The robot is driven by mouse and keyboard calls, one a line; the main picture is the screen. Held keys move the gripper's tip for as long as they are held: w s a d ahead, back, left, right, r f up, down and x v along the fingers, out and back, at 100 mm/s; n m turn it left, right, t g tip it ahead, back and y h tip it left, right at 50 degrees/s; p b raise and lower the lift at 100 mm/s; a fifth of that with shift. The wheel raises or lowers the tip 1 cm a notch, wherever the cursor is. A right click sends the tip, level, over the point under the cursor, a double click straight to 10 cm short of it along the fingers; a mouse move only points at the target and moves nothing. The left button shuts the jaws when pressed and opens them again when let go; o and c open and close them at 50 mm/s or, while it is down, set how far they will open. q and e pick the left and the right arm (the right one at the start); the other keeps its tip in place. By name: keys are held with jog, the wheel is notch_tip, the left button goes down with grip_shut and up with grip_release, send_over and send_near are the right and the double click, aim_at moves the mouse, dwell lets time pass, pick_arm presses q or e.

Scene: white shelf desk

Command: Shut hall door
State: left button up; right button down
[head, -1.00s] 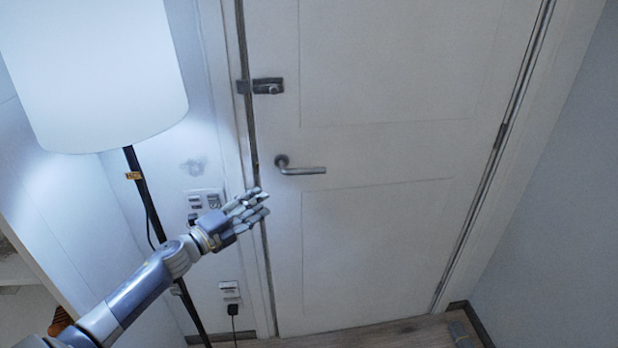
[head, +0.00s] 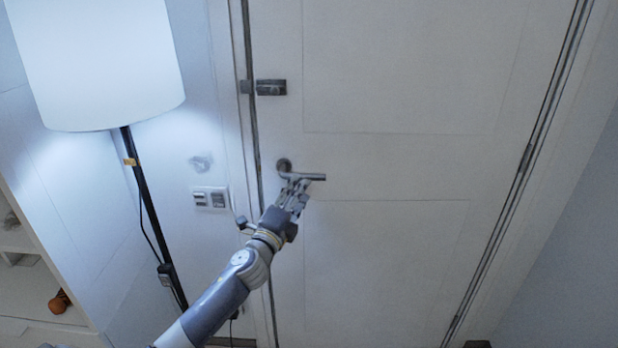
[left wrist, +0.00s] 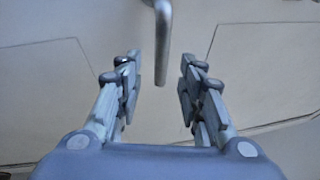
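The white hall door (head: 400,160) fills the middle of the head view and looks flush or nearly flush with its frame; I cannot tell whether it is latched. Its grey lever handle (head: 308,176) points right, and a bolt latch (head: 268,88) sits above it. My left gripper (head: 296,190) is just below the handle in the head view. In the left wrist view its two fingers (left wrist: 160,85) are spread apart, with the handle (left wrist: 163,40) reaching down between the fingertips. The fingers do not close on it. My right gripper is not in view.
A lit floor lamp (head: 95,60) with a dark pole stands left of the door. Wall switches (head: 210,198) are between lamp and door. A white shelf (head: 40,290) with an orange item (head: 59,301) is at the lower left.

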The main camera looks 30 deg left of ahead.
aim_at(309, 178)
pick_arm(q)
jog(key=shift+d+x, duration=0.2)
jog(key=shift+x, duration=3.15)
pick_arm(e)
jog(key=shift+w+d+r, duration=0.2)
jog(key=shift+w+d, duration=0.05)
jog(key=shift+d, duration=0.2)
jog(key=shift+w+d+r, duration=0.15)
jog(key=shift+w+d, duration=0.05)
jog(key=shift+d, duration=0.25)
pick_arm(q)
jog(key=shift+c, duration=0.5)
